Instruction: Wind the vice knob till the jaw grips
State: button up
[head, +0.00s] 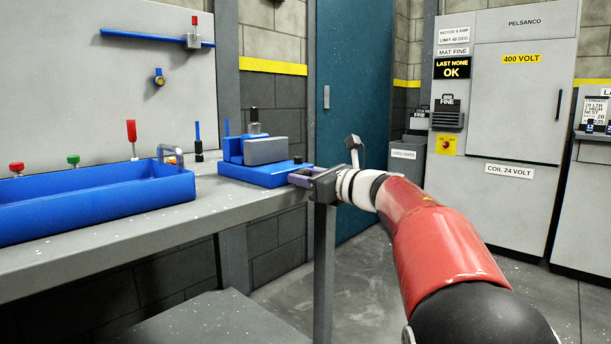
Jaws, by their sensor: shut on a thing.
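The vice (266,172) sits on the right end of the grey bench. It has a blue base, a blue fixed block (240,147) at the back and a grey jaw (266,151) in front. From this angle I cannot tell whether there is a gap between jaw and block. My gripper (302,177) is at the right side of the vice, level with its base, with its fingers pointing left. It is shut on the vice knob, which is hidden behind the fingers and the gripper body.
A blue tray (95,210) fills the left of the bench (130,243). A red-handled tool (132,136) and small knobs stand behind it. A bench leg (324,270) stands below my gripper. Grey cabinets (515,110) stand at the right; the floor between is clear.

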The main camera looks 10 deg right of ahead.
jog(key=m+p, duration=0.1)
jog(key=m, duration=0.3)
jog(key=shift+m+p, duration=0.35)
jog(key=shift+m, duration=0.05)
dwell(0.4)
jog(key=o, duration=0.7)
jog(key=shift+d, duration=0.1)
jog(key=v, duration=0.7)
jog(key=shift+s+d, duration=0.2)
jog(key=shift+s, duration=0.15)
jog(key=shift+o, duration=0.4)
